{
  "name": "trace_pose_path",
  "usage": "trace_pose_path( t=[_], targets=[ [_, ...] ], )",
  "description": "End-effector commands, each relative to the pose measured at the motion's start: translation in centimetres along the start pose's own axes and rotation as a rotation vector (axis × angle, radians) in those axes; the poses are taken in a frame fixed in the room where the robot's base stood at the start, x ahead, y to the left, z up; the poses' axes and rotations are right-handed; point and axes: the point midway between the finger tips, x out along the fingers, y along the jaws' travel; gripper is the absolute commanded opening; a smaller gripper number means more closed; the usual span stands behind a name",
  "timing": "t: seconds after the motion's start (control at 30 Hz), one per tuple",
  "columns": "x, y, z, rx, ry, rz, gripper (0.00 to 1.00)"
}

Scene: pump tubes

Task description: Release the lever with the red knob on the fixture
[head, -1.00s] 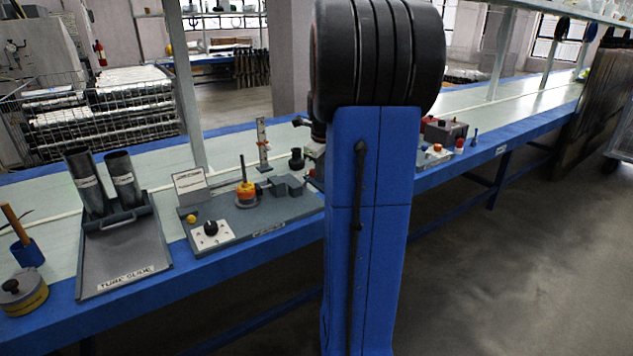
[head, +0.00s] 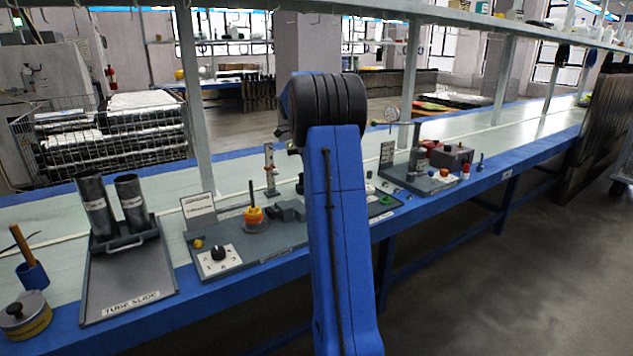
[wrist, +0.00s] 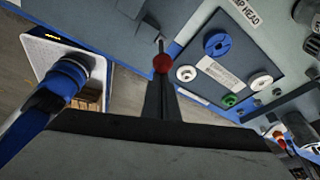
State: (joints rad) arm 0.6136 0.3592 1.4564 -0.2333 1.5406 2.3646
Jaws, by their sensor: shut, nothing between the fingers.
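A red knob (wrist: 163,63) shows in the wrist view, straight beyond the tips of my gripper (wrist: 161,84). A thin dark rod rises behind the knob. My gripper's dark fingers are together and empty. I cannot tell whether they touch the knob. A grey fixture plate (wrist: 204,62) lies to the right of the knob, with a blue disc (wrist: 217,44), white discs and a green part on it. In the head view my arm covers my gripper and the red-knob lever; only part of the fixture plate shows beside the arm.
In the head view, a tube slide (head: 128,280) and a grey board with a black dial (head: 218,253) stand left of my arm. A grey station (head: 420,178) with small coloured parts stands right. An upright post (head: 192,110) and overhead shelf border the bench.

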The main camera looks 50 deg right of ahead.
Motion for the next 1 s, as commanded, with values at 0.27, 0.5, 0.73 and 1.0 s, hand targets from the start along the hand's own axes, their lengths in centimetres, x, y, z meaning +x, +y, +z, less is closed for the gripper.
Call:
trace_pose_path(
  t=[0.27,0.5,0.73,1.0],
  targets=[
    [-0.5,-1.1,2.2,0.000,-0.001,-0.001,0.00],
    [-0.7,-1.6,3.5,-0.001,-0.006,-0.002,0.00],
    [-0.8,-1.6,4.2,-0.003,-0.012,-0.004,0.00],
    [-0.9,-1.6,4.3,-0.003,-0.012,-0.004,0.00]
  ],
)
